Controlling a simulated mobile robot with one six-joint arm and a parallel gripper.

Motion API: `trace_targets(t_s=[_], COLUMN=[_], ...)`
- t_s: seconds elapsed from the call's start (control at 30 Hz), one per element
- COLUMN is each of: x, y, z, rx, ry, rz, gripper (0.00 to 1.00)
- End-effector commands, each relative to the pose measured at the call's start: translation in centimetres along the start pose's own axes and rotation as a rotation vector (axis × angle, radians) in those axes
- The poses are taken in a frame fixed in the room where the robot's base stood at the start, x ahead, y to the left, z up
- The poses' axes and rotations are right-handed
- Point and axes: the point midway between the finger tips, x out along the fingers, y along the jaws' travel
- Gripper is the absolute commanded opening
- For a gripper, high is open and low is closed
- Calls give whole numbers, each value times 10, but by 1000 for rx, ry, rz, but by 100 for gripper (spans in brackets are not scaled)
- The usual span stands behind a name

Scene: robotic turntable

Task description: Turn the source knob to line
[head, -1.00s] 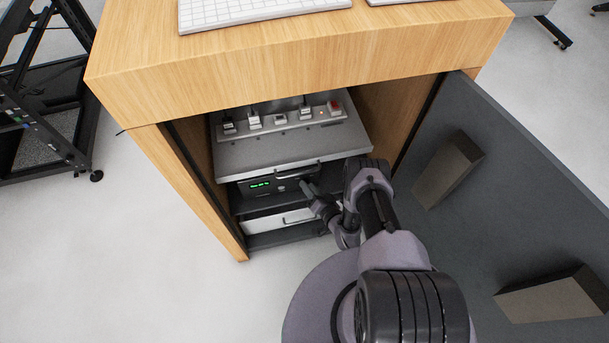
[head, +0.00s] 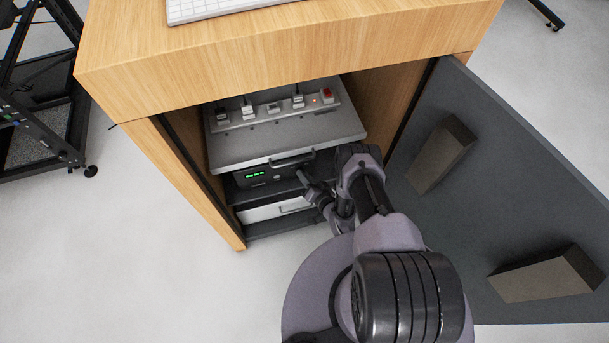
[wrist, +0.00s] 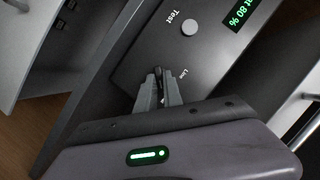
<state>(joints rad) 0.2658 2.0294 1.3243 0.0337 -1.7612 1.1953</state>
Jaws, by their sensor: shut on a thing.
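The dark unit (head: 273,180) with a green lit display (head: 256,174) sits inside the cabinet, below a grey pull-out shelf. In the wrist view its panel (wrist: 215,68) is tilted, with a round grey button by the word "Test" and a "Line" label (wrist: 182,73) just right of my fingertips. My gripper (wrist: 158,82) is shut on the small dark source knob (wrist: 157,71). The fingers hide most of the knob, so I cannot tell where it points. In the head view my gripper (head: 301,176) reaches the unit's right part.
The open cabinet door (head: 480,205) with two blocks stands right of my arm.

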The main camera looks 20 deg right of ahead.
Motion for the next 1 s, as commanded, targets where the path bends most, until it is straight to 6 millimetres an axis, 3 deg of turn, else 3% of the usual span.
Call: trace_targets(t_s=[1.0], x=[4], y=[-11], z=[4], rx=[-845], ry=[3], rz=[346], gripper=[0])
